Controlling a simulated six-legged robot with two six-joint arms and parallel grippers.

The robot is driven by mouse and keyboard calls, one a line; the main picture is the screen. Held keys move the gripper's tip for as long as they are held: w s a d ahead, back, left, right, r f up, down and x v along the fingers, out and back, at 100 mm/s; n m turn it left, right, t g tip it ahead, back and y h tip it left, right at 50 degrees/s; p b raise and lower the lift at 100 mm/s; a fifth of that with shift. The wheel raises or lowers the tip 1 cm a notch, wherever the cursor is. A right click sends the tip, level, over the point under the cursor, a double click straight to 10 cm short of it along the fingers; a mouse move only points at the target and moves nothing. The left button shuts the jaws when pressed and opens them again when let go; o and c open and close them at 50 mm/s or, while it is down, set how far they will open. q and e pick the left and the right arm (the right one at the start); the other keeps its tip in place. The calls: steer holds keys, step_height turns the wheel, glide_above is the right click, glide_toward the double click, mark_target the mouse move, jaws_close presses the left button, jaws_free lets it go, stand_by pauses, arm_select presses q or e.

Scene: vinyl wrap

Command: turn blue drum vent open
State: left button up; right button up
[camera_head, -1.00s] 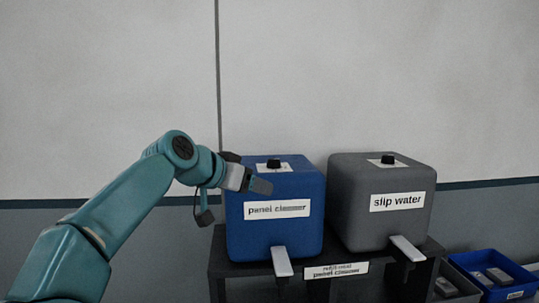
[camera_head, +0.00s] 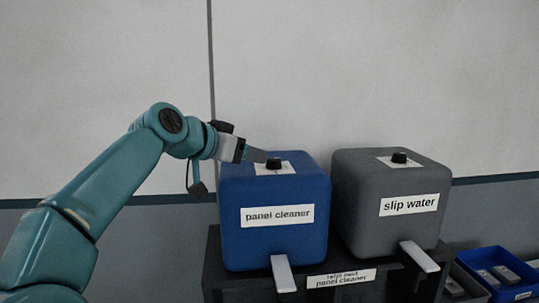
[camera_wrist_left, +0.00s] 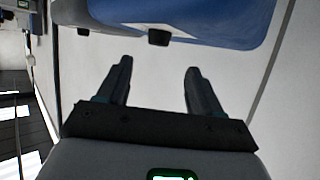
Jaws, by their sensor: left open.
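The blue drum (camera_head: 275,240) labelled "panel cleaner" stands on a dark stand. Its vent is a small black knob (camera_head: 273,163) on a white plate (camera_head: 288,168) on the drum's top. My left gripper (camera_head: 260,156) is level with the drum's top, at the left of the knob. In the left wrist view its two fingers (camera_wrist_left: 158,66) are apart with nothing between them. There a black knob (camera_wrist_left: 158,38) and the blue drum (camera_wrist_left: 205,22) lie beyond the fingertips, the knob roughly in line with the gap. My right gripper is not in view.
A grey drum (camera_head: 390,230) labelled "slip water" with its own black knob (camera_head: 399,157) stands close on the right. Pale tap levers (camera_head: 283,274) stick out below the drums. A blue bin (camera_head: 505,285) sits at lower right. The wall behind is bare.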

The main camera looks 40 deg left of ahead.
mark_target(272, 160)
arm_select(q)
steer(key=p+x, duration=0.2)
steer(key=x, duration=0.7)
steer(key=shift+w+d, duration=0.1)
steer(key=shift+w+f, duration=0.1)
steer(key=shift+w, duration=0.25)
steer(key=shift+s+r, duration=0.25)
steer(key=shift+s, duration=0.3)
steer(key=shift+w+f, duration=0.15)
steer(key=shift+w, duration=0.05)
steer(key=c, duration=1)
